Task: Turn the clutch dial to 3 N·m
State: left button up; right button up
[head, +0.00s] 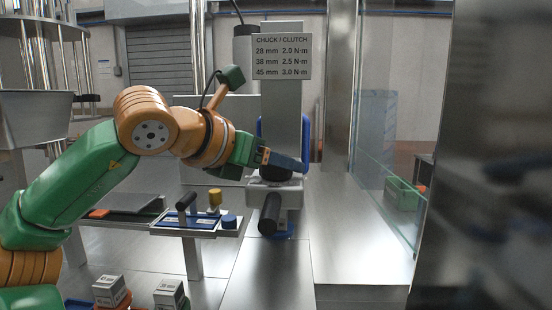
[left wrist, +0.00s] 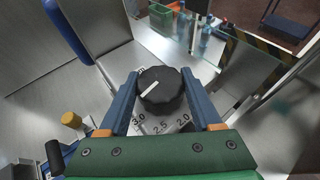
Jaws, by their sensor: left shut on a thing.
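The clutch dial (left wrist: 162,92) is a black ribbed knob with a white pointer line, seen from above in the left wrist view. Marks 3.0, 2.5 and 2.0 run along its near side, with 3.0 at the left. The pointer slants to the lower left, toward the 3.0 side; whether it lines up exactly is unclear. My left gripper (left wrist: 160,78) is shut on the dial, a blue finger on each side. My right gripper is not in view.
A sign (head: 281,57) pairs 45 mm with 3.0 N·m. A tray (head: 200,232) with a black handle, brass knob and blue knob stands left of the machine. Labelled blocks (head: 110,291) sit at the front left. A glass panel (head: 385,190) bounds the right side.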

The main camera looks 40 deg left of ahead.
pick_arm(q)
jog(key=o, duration=1.4)
jog(key=b+v, duration=0.1)
jog(key=v, duration=0.6)
